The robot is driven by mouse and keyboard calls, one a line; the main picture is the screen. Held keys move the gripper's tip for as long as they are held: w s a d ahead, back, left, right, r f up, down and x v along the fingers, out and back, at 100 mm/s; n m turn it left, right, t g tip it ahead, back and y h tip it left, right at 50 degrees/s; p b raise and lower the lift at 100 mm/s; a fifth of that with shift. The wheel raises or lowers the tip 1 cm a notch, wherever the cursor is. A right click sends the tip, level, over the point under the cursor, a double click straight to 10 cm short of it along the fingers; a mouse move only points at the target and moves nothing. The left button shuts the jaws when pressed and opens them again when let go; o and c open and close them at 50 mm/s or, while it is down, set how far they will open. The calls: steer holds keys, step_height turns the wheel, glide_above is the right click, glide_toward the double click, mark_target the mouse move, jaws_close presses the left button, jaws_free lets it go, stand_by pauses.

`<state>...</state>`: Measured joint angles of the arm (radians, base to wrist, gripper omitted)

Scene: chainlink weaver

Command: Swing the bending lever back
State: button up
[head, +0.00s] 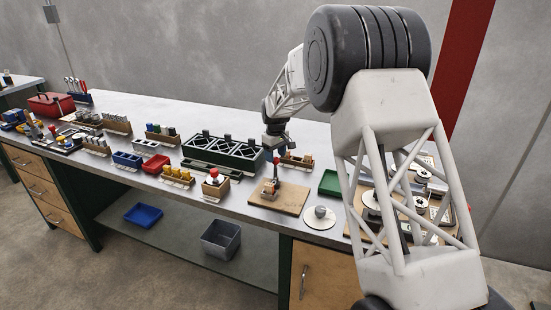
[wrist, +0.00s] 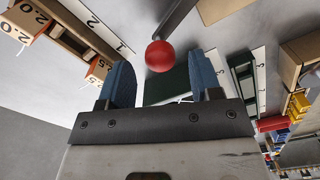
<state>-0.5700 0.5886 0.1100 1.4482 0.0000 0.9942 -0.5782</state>
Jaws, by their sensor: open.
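The bending lever shows in the wrist view as a dark rod (wrist: 177,20) ending in a red ball knob (wrist: 159,56). In the head view a small upright fixture with a red knob (head: 276,161) stands on a wooden board (head: 291,202) near the bench's front edge. My gripper (head: 276,147) is just above it, pointing down. In the wrist view my gripper (wrist: 160,66) is open, with its blue fingers apart. The knob appears in the gap at the fingertips, with clear space on both sides. The lever's pivot is hard to make out.
A dark green rack (head: 223,151) stands left of my gripper. A block with a red knob (head: 214,183) is left of the board. A green tray (head: 330,184) and a pale round disc (head: 320,223) are to the right. Labelled wooden blocks (wrist: 30,20) sit at the wrist view's upper left.

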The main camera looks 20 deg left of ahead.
steer(key=shift+f, duration=0.85)
jaws_close()
